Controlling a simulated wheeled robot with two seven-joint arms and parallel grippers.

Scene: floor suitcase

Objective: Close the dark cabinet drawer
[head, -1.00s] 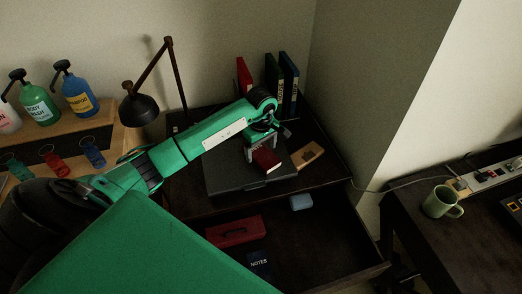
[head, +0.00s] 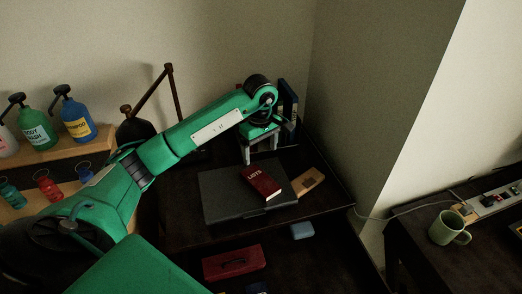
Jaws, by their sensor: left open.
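The dark cabinet (head: 175,225) stands against the wall corner. Its drawer (head: 325,262) is pulled open at the bottom of the head view, with its front edge cut off by the frame. In the drawer lie a red case (head: 233,262), a small blue object (head: 302,231) and, at the frame edge, part of a dark blue notebook (head: 257,289). My left gripper (head: 261,148) is open and empty, fingers pointing down over the back of the cabinet top, behind a dark red "LISTS" book (head: 262,184). My right gripper is not in view.
The red book lies on a closed grey laptop-like slab (head: 222,197) on the cabinet top. A tan box (head: 308,182) lies beside it. A lamp (head: 170,90) and upright binders (head: 289,103) stand behind. A shelf with bottles (head: 76,121) is left; a desk with a green mug (head: 449,229) is right.

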